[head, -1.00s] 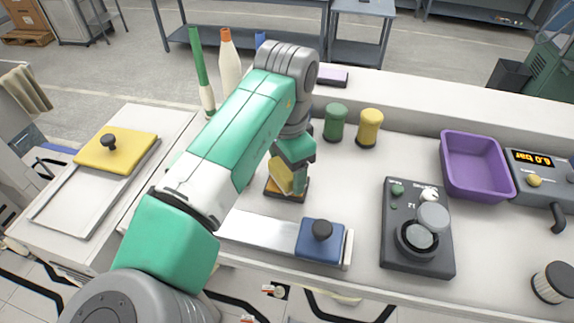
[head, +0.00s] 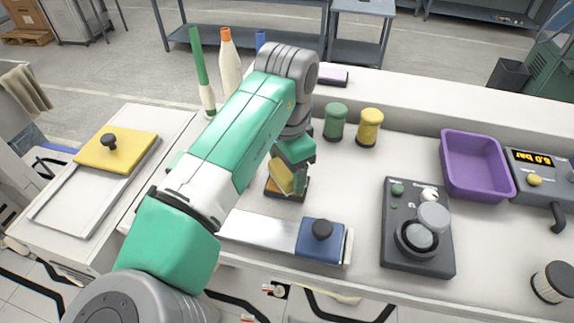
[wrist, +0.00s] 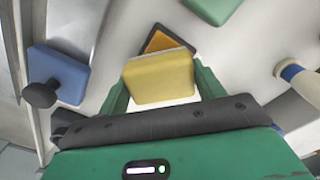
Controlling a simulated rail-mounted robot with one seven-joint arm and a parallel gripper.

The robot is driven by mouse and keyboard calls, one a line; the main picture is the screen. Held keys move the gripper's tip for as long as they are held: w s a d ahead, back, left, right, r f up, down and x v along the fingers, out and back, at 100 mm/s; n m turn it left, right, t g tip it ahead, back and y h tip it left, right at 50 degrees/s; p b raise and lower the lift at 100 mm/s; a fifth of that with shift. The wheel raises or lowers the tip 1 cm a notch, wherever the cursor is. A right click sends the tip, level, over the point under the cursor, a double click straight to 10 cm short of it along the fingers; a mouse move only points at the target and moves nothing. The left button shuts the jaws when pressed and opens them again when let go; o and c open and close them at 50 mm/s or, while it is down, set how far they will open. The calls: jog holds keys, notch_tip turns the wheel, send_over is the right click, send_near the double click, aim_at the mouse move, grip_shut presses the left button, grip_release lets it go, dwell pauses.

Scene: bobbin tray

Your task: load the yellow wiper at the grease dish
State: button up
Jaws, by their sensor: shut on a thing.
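My gripper (head: 290,175) is shut on the yellow wiper (head: 280,176), a yellow block with a paler edge. In the wrist view the wiper (wrist: 158,80) sits between the two green fingers of my gripper (wrist: 163,82). The grease dish (head: 298,194) is a small dark square tray with orange-brown grease inside. The wiper is at the dish and hides part of it. In the wrist view the dish (wrist: 150,44) shows beyond the wiper's far edge. I cannot tell whether the wiper touches the grease.
A blue block with a black knob (head: 318,242) sits on a metal strip in front. Green (head: 335,122) and yellow (head: 369,127) jars stand behind right. A grey device (head: 410,260) and purple bin (head: 478,190) are further right. Bottles (head: 231,70) stand behind my arm.

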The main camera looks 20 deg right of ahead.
jog(key=shift+f+p, duration=0.45)
jog(key=shift+p, duration=0.05)
dwell(2.2)
jog(key=shift+r, duration=0.1)
notch_tip(320, 180, up, 7)
jog(key=p, duration=0.7)
jog(key=shift+r, duration=0.1)
dwell(0.5)
